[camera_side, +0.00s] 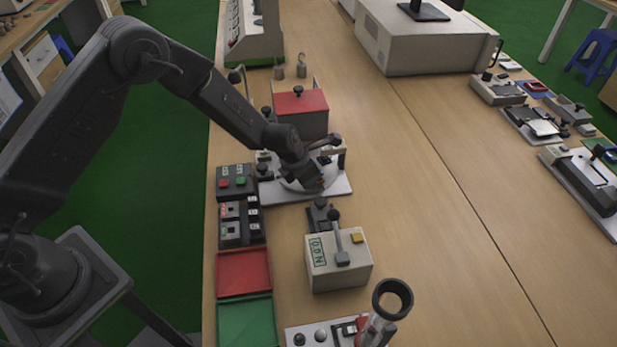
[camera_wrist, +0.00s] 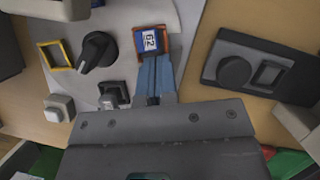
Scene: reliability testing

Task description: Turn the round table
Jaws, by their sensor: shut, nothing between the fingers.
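The round table (camera_side: 292,185) is a pale disc on a white base plate (camera_side: 338,187), partly hidden behind my arm in the side view. In the wrist view, a pale grey surface (camera_wrist: 110,14) with a curved edge spreads under the fingers; I cannot tell how much of it is the disc. A small piece with an orange-red frame and a blue and white label (camera_wrist: 150,40) lies right at my fingertips. My gripper (camera_wrist: 153,60) is shut and empty, pointing down at the table; it shows small in the side view (camera_side: 318,182). I cannot tell whether it touches the piece.
A black knob (camera_wrist: 97,50) and a yellow square frame (camera_wrist: 57,56) are left of the fingers. A black unit (camera_wrist: 260,72) is at the right. A red-topped box (camera_side: 301,105) stands behind, a button box (camera_side: 235,181) beside, a force gauge box (camera_side: 338,262) in front.

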